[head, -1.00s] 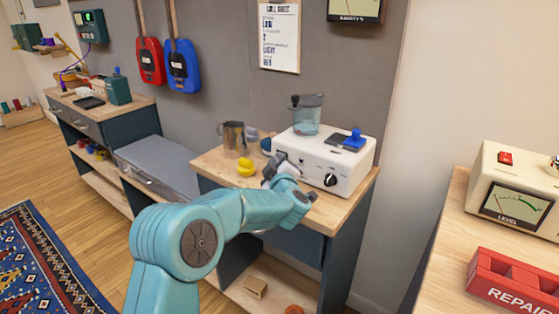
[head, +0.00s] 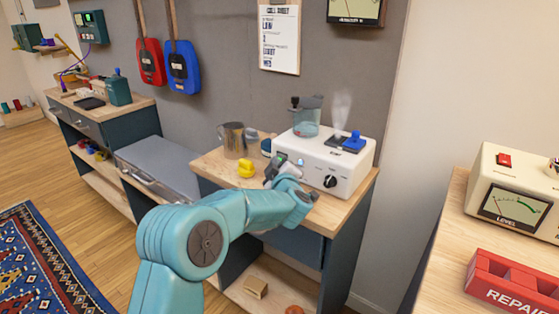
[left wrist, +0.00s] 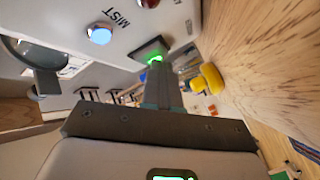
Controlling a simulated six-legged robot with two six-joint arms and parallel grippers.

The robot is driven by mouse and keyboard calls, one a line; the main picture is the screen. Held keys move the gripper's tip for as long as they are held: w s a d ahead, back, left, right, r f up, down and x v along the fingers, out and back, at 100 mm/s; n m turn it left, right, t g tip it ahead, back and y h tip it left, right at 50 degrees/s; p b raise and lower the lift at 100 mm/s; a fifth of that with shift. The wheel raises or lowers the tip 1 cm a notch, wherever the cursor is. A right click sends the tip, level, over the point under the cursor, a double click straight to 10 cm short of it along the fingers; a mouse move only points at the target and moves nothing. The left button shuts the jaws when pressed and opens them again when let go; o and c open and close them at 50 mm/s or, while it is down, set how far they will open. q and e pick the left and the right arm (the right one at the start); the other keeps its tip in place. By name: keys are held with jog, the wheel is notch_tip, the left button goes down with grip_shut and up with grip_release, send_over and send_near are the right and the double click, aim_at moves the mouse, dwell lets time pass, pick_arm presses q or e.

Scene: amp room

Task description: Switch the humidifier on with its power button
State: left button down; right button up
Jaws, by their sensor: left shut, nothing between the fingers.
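The humidifier (head: 345,172) is a white box on the wooden cabinet top, with a clear water tank (head: 306,120), a black front knob (head: 330,181) and a blue piece on top. A thin plume of mist rises above it. A blue light (head: 300,162) glows on its front; it shows beside the word MIST in the left wrist view (left wrist: 99,34). The power button (left wrist: 155,57) glows green in a dark square frame. My left gripper (head: 272,172) is shut and empty at the front left of the humidifier. Its tips partly cover the button; I cannot tell whether they touch. My right gripper is out of view.
A metal mug (head: 233,140) and a yellow object (head: 246,168) stand left of the humidifier. A clipboard sheet (head: 279,35) hangs on the wall behind. On the right, another bench (head: 450,240) holds a level meter (head: 510,203) and a red REPAIR box (head: 515,283).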

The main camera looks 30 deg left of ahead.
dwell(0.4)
pick_arm(q)
jog(key=shift+s+b, duration=0.35)
jog(key=shift+s+a+f+b, duration=0.1)
jog(key=shift+s+f+b, duration=0.05)
jog(key=shift+s+b, duration=0.15)
jog(key=s+b, duration=0.2)
jog(key=s, duration=0.1)
jog(key=shift+s+a, duration=0.15)
jog(key=shift+s, duration=0.25)
jog(key=shift+s+b, duration=0.4)
jog(key=shift+s, duration=0.45)
